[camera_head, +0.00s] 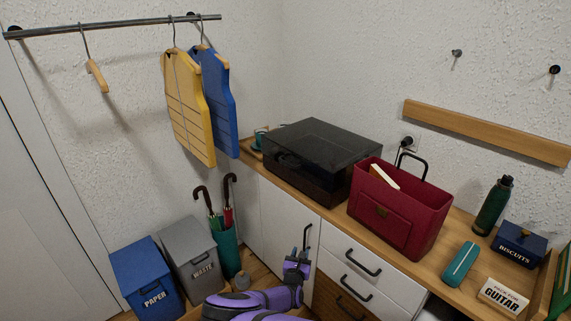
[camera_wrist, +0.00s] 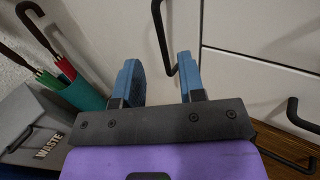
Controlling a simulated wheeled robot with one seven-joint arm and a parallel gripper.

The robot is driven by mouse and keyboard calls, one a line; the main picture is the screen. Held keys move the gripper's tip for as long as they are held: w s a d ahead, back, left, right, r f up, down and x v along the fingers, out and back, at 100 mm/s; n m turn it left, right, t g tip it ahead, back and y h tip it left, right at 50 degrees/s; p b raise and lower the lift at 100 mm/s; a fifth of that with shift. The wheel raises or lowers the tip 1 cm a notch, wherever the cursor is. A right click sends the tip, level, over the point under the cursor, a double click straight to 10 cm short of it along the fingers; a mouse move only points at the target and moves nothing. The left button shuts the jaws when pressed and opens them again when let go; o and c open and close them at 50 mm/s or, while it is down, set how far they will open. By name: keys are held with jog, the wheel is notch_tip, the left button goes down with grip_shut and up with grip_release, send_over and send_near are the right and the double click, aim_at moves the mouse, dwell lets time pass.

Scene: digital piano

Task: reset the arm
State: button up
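My gripper (camera_head: 299,254) is at the lower middle of the head view, in front of the white cabinet door, with my purple arm below it. In the wrist view, the two blue fingers of my gripper (camera_wrist: 158,78) stand apart with nothing clamped between them. The black vertical door handle (camera_wrist: 161,38) shows in the gap between the fingers; it also shows just above my gripper in the head view (camera_head: 307,236). I cannot tell how far the fingertips are from the handle. The door looks closed.
White drawers (camera_head: 360,275) with black handles are right of my gripper. The counter above holds a dark red bag (camera_head: 400,211) and a black box (camera_head: 305,170). A teal umbrella stand (camera_head: 228,250), a grey waste bin (camera_head: 192,258) and a blue paper bin (camera_head: 148,280) stand left.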

jog(key=w+d+r+m+g+h, duration=0.1)
jog(key=d+r+m+g+h, duration=0.5)
jog(key=r, duration=0.5)
jog(key=d+r+m+g+h, duration=0.2)
jog(key=d+r+m, duration=0.1)
jog(key=r+m, duration=0.7)
jog(key=s+d+r+m+g+y, duration=0.1)
jog(key=s+d+r+m+g, duration=0.2)
jog(key=r, duration=0.4)
jog(key=s+d+r+m+g+y, duration=0.2)
jog(key=s+d+r+m, duration=0.1)
jog(key=r, duration=0.5)
jog(key=s+d+r+m+g+y, duration=0.1)
jog(key=s+d+r+m+g, duration=0.2)
jog(key=r, duration=0.4)
jog(key=s+d+r+m+y, duration=0.2)
jog(key=s+r+y, duration=0.1)
jog(key=s+r, duration=0.45)
jog(key=s+d+r+m+y, duration=0.2)
jog(key=s+d+r+y, duration=0.1)
jog(key=s+r, duration=0.45)
jog(key=s+a+r+m+t+y, duration=0.1)
jog(key=s+r+t, duration=0.1)
jog(key=s, duration=0.7)
jog(key=s+a+r+m+t+y, duration=0.1)
jog(key=s+r, duration=0.3)
jog(key=s, duration=0.5)
jog(key=shift+r+m+t+y, duration=0.35)
jog(key=shift+m+t+y, duration=0.25)
jog(key=shift+m, duration=0.2)
